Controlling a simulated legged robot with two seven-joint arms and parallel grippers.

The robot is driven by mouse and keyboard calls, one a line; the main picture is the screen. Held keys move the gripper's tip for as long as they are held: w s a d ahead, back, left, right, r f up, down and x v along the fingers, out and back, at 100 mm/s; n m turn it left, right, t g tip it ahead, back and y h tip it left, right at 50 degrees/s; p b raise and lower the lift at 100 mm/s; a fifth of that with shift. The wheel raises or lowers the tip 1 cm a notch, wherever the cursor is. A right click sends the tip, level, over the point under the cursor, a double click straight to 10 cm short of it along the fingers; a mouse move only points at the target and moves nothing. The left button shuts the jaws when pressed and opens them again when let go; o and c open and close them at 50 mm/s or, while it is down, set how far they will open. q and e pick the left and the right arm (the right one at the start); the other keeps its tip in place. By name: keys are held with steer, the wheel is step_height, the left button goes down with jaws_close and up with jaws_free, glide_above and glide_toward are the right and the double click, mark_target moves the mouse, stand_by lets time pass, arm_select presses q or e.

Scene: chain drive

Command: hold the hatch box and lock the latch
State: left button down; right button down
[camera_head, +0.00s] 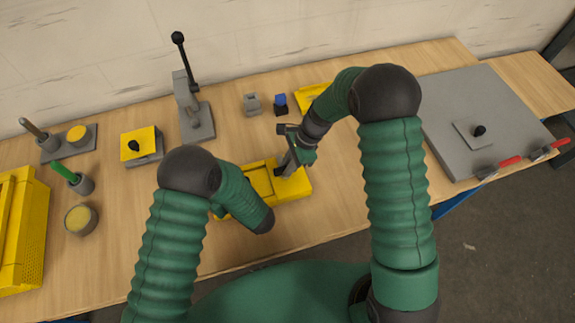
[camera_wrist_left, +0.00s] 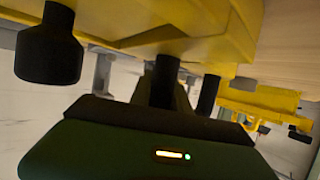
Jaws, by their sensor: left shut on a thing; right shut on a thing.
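The yellow hatch box (camera_head: 299,187) lies on the table in front of me, partly covered by my left arm. My right gripper (camera_head: 284,172) points down at the box's right part and is shut on a small part there, most likely the latch, which its fingers largely hide. My left gripper is hidden behind its own arm in the head view. In the left wrist view its dark fingers (camera_wrist_left: 168,78) reach the yellow box (camera_wrist_left: 210,25) and are shut on it. A black knob (camera_wrist_left: 48,52) shows beside the box there; I cannot tell what it belongs to.
Behind stand a grey lever press (camera_head: 195,118), a yellow-topped block (camera_head: 139,144), and small grey (camera_head: 252,104) and blue (camera_head: 281,103) blocks. A grey panel (camera_head: 470,110) with red-handled clamps lies at right. The front table strip is clear.

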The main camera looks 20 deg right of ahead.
steer(key=n+g, duration=0.1)
steer(key=n, duration=0.3)
steer(key=shift+w+n+g, duration=0.15)
steer(key=shift+n+g, duration=0.25)
steer(key=n, duration=0.2)
steer(key=n+g+h, duration=0.1)
steer(key=n, duration=0.1)
steer(key=shift+a+n+g, duration=0.1)
steer(key=shift+n+g, duration=0.2)
steer(key=n+h, duration=0.1)
steer(key=n, duration=0.3)
steer(key=shift+w+a+g+h, duration=0.1)
steer(key=shift+g+h, duration=0.3)
steer(key=shift+n+h, duration=0.8)
steer(key=shift+n, duration=1.4)
arm_select(q)
steer(key=shift+a, duration=0.1)
arm_select(e)
steer(key=c, duration=1.4)
jaws_free()
steer(key=shift+o, duration=0.2)
